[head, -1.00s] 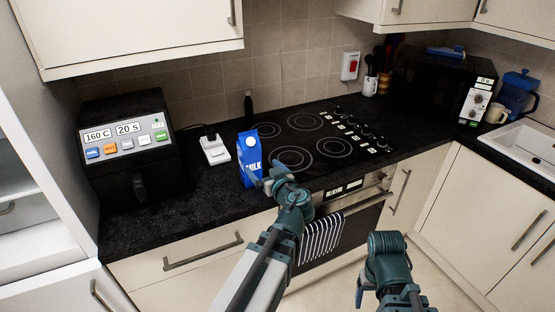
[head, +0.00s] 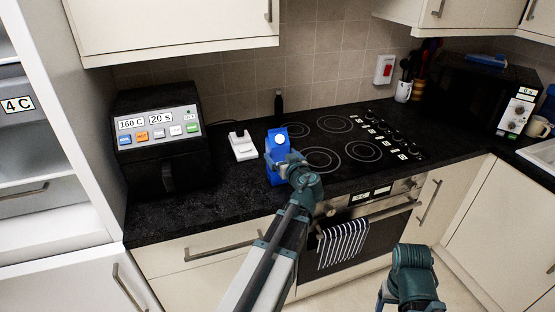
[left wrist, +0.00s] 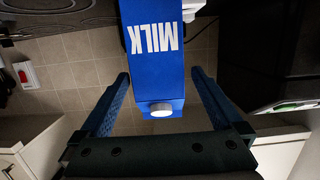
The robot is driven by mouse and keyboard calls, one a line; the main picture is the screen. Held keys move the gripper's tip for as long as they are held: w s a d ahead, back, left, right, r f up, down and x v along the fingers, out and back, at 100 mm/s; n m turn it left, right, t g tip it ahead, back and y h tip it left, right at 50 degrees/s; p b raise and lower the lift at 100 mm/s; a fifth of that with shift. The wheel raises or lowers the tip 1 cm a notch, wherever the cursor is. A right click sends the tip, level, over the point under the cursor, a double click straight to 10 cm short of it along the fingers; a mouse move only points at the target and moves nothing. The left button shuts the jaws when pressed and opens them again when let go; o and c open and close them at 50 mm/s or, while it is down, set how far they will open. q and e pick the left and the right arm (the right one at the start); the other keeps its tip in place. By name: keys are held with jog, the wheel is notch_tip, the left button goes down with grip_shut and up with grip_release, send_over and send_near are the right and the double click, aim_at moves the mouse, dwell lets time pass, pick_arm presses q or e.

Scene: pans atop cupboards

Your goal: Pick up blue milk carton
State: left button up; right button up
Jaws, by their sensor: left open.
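The blue milk carton (head: 275,175) stands on the black worktop, left of the hob, partly hidden by my left gripper. My left gripper (head: 283,163) is open at the carton, with its fingers on either side of it. In the left wrist view, the carton (left wrist: 155,72) shows upside down with white MILK lettering and a white cap, between the two open fingers (left wrist: 159,78). Gaps show between the carton and both fingers. My right gripper (head: 385,296) is low at the bottom right, away from the worktop; its fingers are mostly hidden.
A black air fryer (head: 165,150) and a white device (head: 242,146) stand left of the carton. A dark bottle (head: 278,104) stands behind it. The hob (head: 345,142) is right of it. An oven with a striped towel (head: 343,243) is below.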

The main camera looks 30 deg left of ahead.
pick_arm(q)
jog(key=b+x, duration=0.1)
jog(key=x, duration=0.4)
jog(key=shift+w+d+f, duration=0.15)
jog(key=shift+f, duration=0.05)
jog(key=shift+r, duration=0.1)
grip_shut()
